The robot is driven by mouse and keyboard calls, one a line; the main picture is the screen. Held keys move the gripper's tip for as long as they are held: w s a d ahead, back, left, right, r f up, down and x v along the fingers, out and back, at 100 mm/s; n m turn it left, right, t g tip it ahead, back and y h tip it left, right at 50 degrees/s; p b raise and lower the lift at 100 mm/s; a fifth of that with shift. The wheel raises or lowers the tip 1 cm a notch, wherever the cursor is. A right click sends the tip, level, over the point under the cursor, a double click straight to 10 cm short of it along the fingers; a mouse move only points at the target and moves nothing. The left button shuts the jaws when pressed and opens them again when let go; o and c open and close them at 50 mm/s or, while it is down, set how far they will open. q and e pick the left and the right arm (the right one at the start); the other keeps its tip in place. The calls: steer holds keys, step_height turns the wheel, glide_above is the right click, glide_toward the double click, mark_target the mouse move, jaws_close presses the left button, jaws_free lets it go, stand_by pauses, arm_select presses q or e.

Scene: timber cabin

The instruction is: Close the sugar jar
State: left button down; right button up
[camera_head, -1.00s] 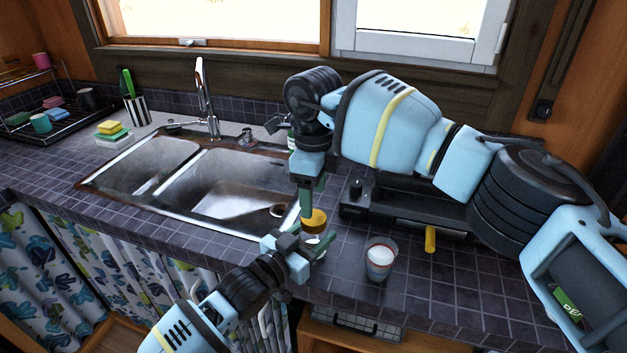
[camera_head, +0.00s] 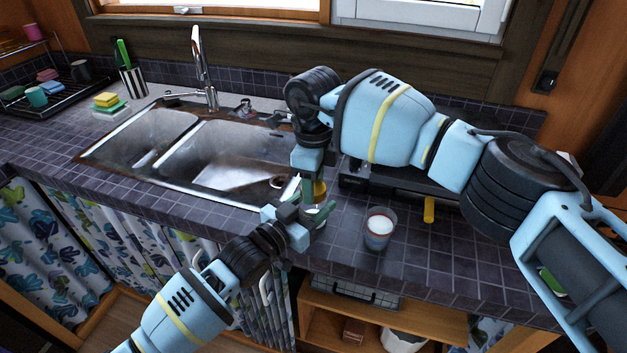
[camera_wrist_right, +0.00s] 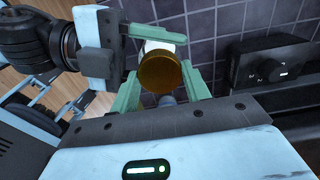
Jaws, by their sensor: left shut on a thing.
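The sugar jar has a round amber lid (camera_head: 320,188) on a pale body; it is near the counter's front edge in the head view. In the right wrist view, the lid (camera_wrist_right: 160,73) hides most of the white body (camera_wrist_right: 162,46). My left gripper (camera_head: 317,213) is shut on the jar, coming in from the left. My right gripper (camera_head: 314,191) points down from above. I cannot tell whether the lid is fully seated.
A glass with white contents (camera_head: 379,229) stands just right of the jar. The steel sink (camera_head: 225,160) lies to the left.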

steer(key=c, duration=0.3)
steer(key=o, duration=1.1)
steer(key=shift+r, duration=0.1)
step_height(320, 180, up, 12)
arm_select(q)
steer(key=c, duration=0.5)
jaws_free()
